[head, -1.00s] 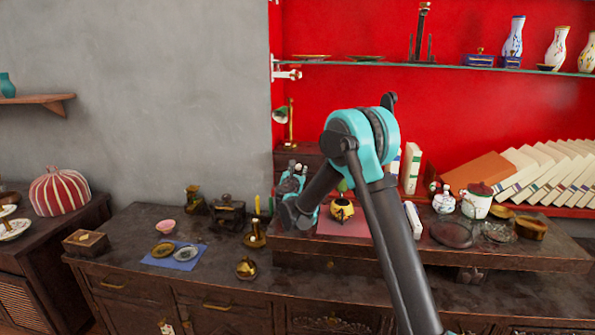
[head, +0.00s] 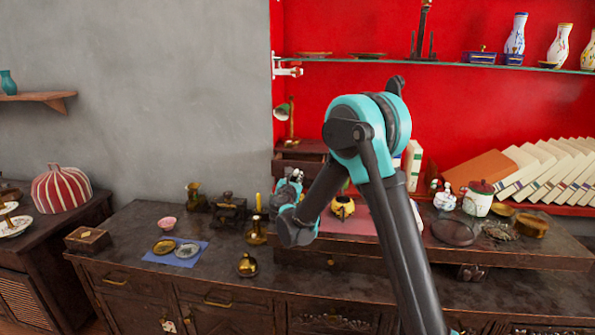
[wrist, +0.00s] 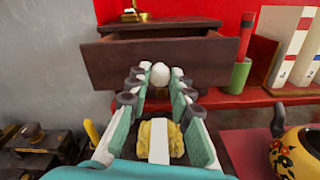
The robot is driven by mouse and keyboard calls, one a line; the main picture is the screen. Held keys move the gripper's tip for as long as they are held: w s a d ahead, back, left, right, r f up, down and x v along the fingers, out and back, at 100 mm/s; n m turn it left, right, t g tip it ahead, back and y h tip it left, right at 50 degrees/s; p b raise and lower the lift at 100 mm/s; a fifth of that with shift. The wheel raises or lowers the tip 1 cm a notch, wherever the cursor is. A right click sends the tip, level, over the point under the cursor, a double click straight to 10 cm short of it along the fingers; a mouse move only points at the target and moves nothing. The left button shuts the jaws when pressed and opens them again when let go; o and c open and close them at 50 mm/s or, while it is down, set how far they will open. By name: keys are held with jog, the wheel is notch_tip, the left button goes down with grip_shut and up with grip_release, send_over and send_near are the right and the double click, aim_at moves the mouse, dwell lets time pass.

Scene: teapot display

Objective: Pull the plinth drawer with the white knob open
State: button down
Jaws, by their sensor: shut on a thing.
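The plinth (wrist: 185,24) is a dark wooden box at the back, and it also shows in the head view (head: 312,146). Its drawer (wrist: 212,62) stands partly out, with a dark gap visible behind the top of its front. The white knob (wrist: 159,72) is on the middle of the drawer front. My gripper (wrist: 155,86) is shut on the knob, with its fingers on both sides of it. In the head view my gripper (head: 294,178) is in front of the plinth, and my arm hides part of the surroundings.
A yellow patterned teapot (wrist: 296,152) stands close on the right. A green cup (wrist: 238,76) and books (wrist: 290,45) are right of the plinth. A brass lamp (head: 290,122) stands on the plinth. Dark ornaments (wrist: 38,142) and a yellow candle (wrist: 91,131) are at left.

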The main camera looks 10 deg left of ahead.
jog(key=shift+s, duration=1.15)
jog(key=c, duration=1.3)
grip_release()
jog(key=shift+c, duration=0.2)
jog(key=s, duration=1.2)
jog(key=shift+a, duration=0.25)
